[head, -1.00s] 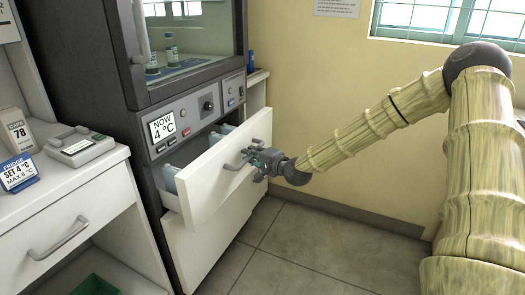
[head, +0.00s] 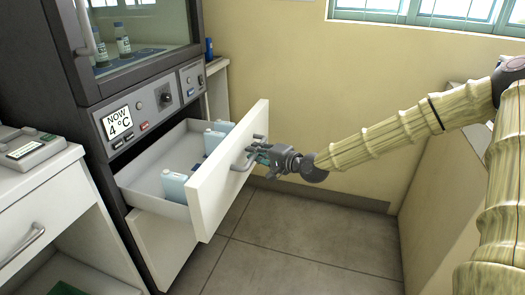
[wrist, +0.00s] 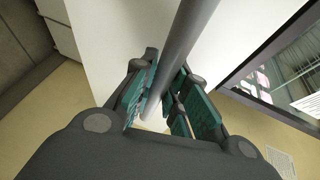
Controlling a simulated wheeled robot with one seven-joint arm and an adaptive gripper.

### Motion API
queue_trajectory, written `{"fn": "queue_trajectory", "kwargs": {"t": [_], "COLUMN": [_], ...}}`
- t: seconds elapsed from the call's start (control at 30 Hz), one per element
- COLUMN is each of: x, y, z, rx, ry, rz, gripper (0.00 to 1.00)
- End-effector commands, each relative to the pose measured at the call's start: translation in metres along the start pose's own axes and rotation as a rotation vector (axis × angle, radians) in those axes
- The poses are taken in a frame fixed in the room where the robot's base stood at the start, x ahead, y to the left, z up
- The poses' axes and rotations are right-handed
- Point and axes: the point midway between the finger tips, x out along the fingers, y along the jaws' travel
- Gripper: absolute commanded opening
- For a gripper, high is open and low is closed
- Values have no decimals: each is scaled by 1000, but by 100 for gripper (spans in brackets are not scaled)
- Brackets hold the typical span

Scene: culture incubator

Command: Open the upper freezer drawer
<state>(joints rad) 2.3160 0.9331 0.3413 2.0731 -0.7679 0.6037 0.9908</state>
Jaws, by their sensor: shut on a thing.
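The upper freezer drawer (head: 232,165) has a white front and stands well out from the dark cabinet. Its grey interior shows light-blue bottles (head: 174,186) inside. My gripper (head: 258,155) is at the drawer's front, shut on the grey bar handle (head: 241,163). In the wrist view the handle bar (wrist: 180,50) runs between the two green-padded fingers (wrist: 163,95), with the white drawer front (wrist: 110,35) behind it. The fingers hide part of the handle in the head view.
A lower white drawer front (head: 165,245) is closed under it. The incubator with a glass door and a 4 °C display (head: 117,122) stands above. A white counter (head: 35,190) is at the left. The tiled floor (head: 300,255) is clear.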

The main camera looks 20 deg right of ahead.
Motion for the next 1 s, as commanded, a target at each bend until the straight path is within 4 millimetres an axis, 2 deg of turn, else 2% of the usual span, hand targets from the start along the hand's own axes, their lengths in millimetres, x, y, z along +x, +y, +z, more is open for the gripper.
{"fn": "queue_trajectory", "kwargs": {"t": [0.2,0.57,0.6,0.7,1.0], "x": [1,0,0,0,0], "y": [2,2,2,2,0], "z": [7,7,7,6,5], "rx": [-1,-2,-2,-2,-2], "ry": [-17,-18,-18,-16,-14], "rz": [4,4,4,3,1], "gripper": [0,0,20,37,37]}}
